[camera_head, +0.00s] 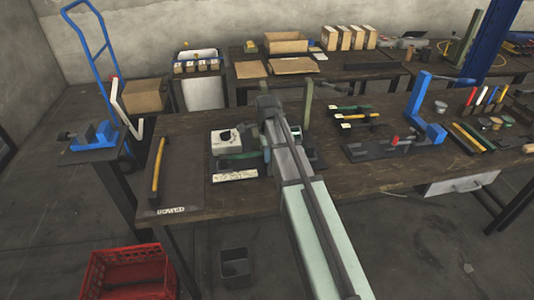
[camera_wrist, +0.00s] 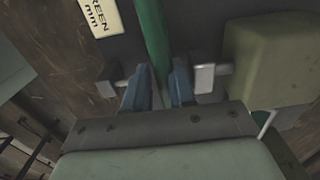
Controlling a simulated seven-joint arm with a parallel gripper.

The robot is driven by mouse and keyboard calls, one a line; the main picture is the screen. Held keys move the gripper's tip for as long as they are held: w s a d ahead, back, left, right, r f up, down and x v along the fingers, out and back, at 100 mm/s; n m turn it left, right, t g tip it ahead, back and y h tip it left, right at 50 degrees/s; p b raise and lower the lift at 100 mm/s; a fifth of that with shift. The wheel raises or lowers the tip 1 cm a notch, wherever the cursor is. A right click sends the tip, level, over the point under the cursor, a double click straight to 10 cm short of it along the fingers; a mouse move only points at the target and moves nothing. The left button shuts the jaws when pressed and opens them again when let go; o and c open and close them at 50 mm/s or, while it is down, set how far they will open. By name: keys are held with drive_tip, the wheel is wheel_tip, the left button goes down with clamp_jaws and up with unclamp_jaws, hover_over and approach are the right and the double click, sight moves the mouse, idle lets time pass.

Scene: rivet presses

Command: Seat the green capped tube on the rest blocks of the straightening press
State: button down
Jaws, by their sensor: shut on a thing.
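The green tube (camera_wrist: 153,38) runs up the wrist view between the two fingers of my gripper (camera_wrist: 160,74), which is shut on it. Its lower end and any cap are hidden by the gripper. A label plate (camera_wrist: 100,17) reading "GREEN mm" lies beside it. A pale metal block (camera_wrist: 204,79) on a rod joins an olive body (camera_wrist: 268,60) right of the fingers; a similar block (camera_wrist: 113,87) shows at the left. In the head view the press area (camera_head: 225,138) is partly behind my arm. I cannot tell whether the tube touches the rest blocks.
A yellow-handled hammer (camera_head: 157,168) lies on a dark mat at the left of the bench. Several tools stand right of my arm, including a blue press (camera_head: 427,110) and a dark fixture (camera_head: 382,147). A red crate (camera_head: 130,255) and a grey bin (camera_head: 235,270) stand on the floor.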

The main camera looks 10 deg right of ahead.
drive_tip(key=shift+f, duration=0.5)
idle(0.3)
